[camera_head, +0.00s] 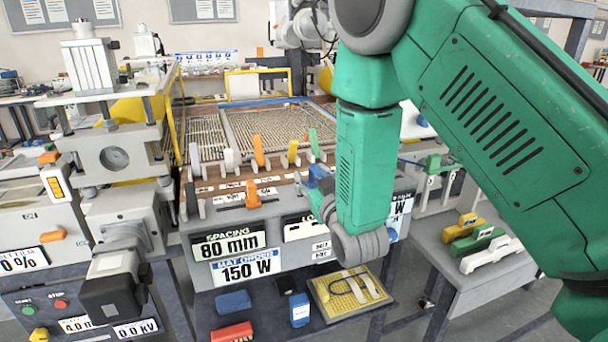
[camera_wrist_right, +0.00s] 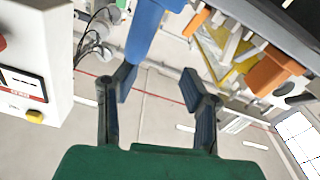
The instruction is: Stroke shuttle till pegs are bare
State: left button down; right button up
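My right gripper (camera_wrist_right: 158,88) is open in the wrist view, its two dark fingers apart with nothing between the tips. A blue handle-like piece (camera_wrist_right: 147,35) stands just beyond the left finger; I cannot tell whether they touch. In the head view my green right arm hides most of that gripper, and a blue piece (camera_head: 318,174) shows beside the arm. A mesh (camera_head: 270,125) lies on the machine bed. Upright orange (camera_head: 258,150), yellow (camera_head: 292,152) and green (camera_head: 314,143) levers stand along its front. I cannot single out the shuttle or pegs. My left gripper is not in view.
A press-like column (camera_head: 115,158) stands at left. Below the machine's front panel (camera_head: 235,250), a shelf holds a blue box (camera_head: 233,301), a red box (camera_head: 232,332) and a yellow tray (camera_head: 322,307). A side table (camera_head: 450,262) at right carries coloured handles.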

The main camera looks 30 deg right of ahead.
jog(key=p+v, duration=0.2)
jog(key=v, duration=0.9)
jog(key=shift+p, duration=0.4)
dwell(0.3)
jog(key=shift+s+d+r, duration=0.1)
jog(key=shift+d, duration=0.05)
